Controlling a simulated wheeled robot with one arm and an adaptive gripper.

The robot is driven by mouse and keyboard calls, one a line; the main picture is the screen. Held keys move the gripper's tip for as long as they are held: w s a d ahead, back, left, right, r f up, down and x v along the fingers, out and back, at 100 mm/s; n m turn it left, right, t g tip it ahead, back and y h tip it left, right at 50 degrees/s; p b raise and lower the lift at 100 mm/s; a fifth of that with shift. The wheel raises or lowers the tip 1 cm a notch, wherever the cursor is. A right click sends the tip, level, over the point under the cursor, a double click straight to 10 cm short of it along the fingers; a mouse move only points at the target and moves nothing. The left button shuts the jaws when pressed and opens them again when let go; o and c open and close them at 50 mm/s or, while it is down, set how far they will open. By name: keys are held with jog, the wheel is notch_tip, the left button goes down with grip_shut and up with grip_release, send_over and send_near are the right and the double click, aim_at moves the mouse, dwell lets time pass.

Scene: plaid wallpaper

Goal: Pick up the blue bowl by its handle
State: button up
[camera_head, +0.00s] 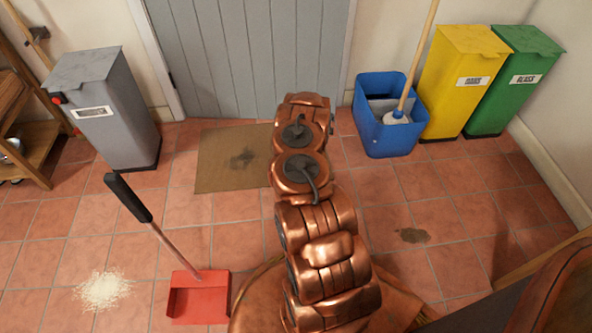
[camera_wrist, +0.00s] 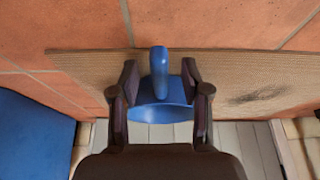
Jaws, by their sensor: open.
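The blue bowl (camera_wrist: 160,113) shows in the wrist view, straight ahead of my gripper, with its handle (camera_wrist: 159,61) pointing toward the top of the picture. My gripper (camera_wrist: 160,78) is open, with one dark finger on each side of the handle. A gap shows between each finger and the handle. In the head view my copper arm reaches forward over the floor and hides the bowl; my fingers cannot be made out there.
A brown mat (camera_head: 222,158) lies before the grey door (camera_head: 255,50). A blue mop bucket (camera_head: 385,140), yellow bin (camera_head: 462,80) and green bin (camera_head: 515,80) stand right. A grey bin (camera_head: 105,110) stands left. A red dustpan (camera_head: 198,298) is beside spilled grains (camera_head: 102,290).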

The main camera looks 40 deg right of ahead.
jog(key=shift+x, duration=0.8)
jog(key=shift+r, duration=0.1)
jog(key=shift+c, duration=0.4)
grip_shut()
